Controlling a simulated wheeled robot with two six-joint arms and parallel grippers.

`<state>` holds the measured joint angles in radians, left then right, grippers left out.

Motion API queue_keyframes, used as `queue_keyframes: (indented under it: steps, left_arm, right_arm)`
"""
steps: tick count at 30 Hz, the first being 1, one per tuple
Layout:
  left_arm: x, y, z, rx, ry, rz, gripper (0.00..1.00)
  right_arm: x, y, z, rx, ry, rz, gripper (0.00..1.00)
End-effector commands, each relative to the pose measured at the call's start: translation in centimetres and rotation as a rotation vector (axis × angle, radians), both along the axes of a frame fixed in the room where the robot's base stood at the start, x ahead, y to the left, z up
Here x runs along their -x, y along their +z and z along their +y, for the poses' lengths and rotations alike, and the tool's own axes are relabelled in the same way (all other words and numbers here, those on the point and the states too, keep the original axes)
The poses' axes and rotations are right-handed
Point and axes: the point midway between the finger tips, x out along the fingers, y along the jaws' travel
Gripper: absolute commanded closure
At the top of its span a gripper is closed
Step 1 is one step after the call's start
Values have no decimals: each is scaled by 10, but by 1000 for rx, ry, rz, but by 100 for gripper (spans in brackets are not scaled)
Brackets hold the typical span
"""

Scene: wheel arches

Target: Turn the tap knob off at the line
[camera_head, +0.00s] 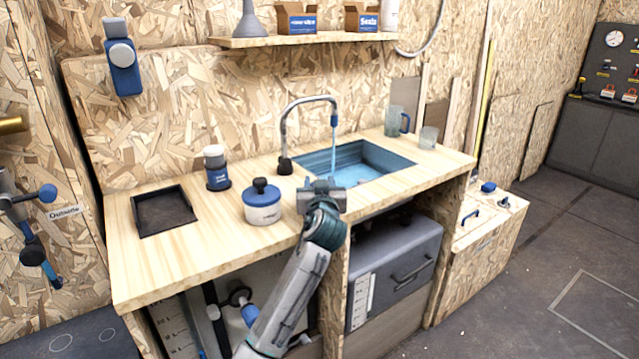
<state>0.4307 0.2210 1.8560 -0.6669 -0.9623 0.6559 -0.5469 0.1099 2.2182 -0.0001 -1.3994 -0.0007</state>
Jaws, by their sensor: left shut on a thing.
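The tap (284,140) is a curved metal spout with a dark base at the back left of the blue sink (407,160). A thin blue stream of water (334,152) runs from its blue tip into the sink. My left gripper (321,187) is at the front left corner of the sink, just above the wooden counter. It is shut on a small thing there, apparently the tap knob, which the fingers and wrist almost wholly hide. The knob's angle and any line beside it cannot be made out. My right gripper is out of view.
A white jar with a blue lid (262,203) stands close left of the gripper. A blue and white bottle (216,168) and a dark square recess (163,211) are farther left. A shelf (300,41) hangs above.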

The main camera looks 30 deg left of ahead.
Motion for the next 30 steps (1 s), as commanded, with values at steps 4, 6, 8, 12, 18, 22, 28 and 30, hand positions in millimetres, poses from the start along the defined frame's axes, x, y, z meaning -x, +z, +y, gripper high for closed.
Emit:
queue_keyframes:
  steps: [4, 6, 8, 12, 18, 22, 28, 30]
  left_arm:
    - [0, 0, 0, -1, 1, 1, 44]
    - [0, 0, 0, 0, 1, 0, 36]
    - [0, 0, 0, 0, 1, 0, 36]
    - [0, 0, 0, 0, 1, 0, 36]
    - [10, -1, -8, 3, 0, -1, 36]
    - [29, -2, -22, 3, -1, -2, 36]
    - [62, -2, -47, 4, 0, -1, 36]
    - [71, -2, -53, 4, 0, -1, 36]
  right_arm:
    - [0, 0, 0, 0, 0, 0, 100]
    - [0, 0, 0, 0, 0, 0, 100]
    - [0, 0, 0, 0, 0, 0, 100]
    - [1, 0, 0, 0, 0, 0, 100]
    - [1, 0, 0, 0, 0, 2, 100]
    - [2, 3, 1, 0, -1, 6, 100]
    - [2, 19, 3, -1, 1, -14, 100]
    - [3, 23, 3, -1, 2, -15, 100]
